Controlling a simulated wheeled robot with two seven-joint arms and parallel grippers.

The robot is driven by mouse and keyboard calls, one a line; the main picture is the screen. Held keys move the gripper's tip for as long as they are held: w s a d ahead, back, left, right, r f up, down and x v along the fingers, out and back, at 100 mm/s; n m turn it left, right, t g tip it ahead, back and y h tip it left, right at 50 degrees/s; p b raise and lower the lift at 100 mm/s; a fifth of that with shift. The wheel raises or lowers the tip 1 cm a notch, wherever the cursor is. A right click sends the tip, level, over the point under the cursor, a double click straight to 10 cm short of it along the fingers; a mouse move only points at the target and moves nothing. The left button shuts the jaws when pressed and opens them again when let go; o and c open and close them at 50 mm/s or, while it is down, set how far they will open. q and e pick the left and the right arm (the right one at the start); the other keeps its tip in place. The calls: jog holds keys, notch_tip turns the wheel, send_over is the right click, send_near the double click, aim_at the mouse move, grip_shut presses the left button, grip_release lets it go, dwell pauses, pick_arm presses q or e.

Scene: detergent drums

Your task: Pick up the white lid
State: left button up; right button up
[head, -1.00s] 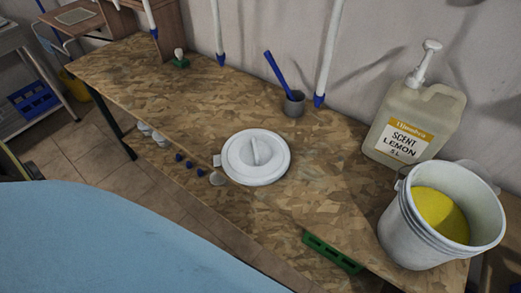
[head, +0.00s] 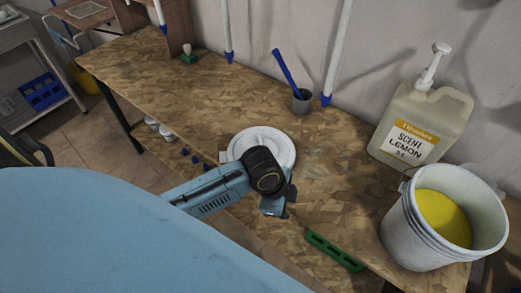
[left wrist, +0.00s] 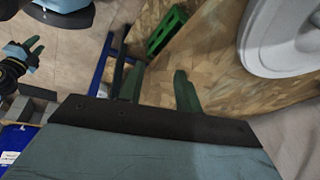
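The white round lid (head: 283,143) lies flat on the chipboard bench in the head view, its near part hidden behind my left arm. In the left wrist view part of the lid (left wrist: 282,38) shows at the top right, apart from my left gripper. My left gripper (head: 275,207) is over the bench's front edge, just on the near side of the lid. In the left wrist view its two dark green fingers (left wrist: 157,74) are apart with nothing between them. My right gripper (left wrist: 22,50) shows small at the left of that view; its opening is unclear.
A white bucket (head: 408,235) with yellow contents stands at the right, beside a lemon scent jug (head: 404,125). A grey cup (head: 301,102) with a blue-handled tool is behind the lid. A green holder (head: 333,250) is at the bench's front edge. The bench's left part is mostly clear.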

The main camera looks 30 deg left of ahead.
aim_at(261, 142)
pick_arm(q)
jog(key=w+a+r+m, duration=0.1)
jog(key=w+m, duration=0.1)
jog(key=w+a+r+m, duration=0.2)
jog(key=w+m, duration=0.1)
jog(key=w+a+r+m+g+y, duration=0.1)
jog(key=w+m, duration=0.1)
jog(key=shift+w+a+r+m, duration=0.15)
jog(key=shift+w+a+m, duration=0.05)
jog(key=shift+w+m, duration=0.15)
jog(key=w+a+r+m+g+y, duration=0.1)
jog(key=w+a+r+m, duration=0.25)
jog(key=a, duration=0.25)
jog(key=w+a+r+m+y, duration=0.1)
jog(key=w+a+r+m, duration=0.15)
jog(key=a+r, duration=0.3)
jog(key=f, duration=0.8)
jog(key=shift+w+a, duration=0.2)
jog(key=shift+w, duration=0.05)
jog(key=f, duration=0.4)
jog(key=shift+s+d, duration=0.2)
jog(key=shift+s, duration=0.2)
jog(key=shift+f+b, duration=0.3)
jog(key=shift+f, duration=0.3)
grip_shut()
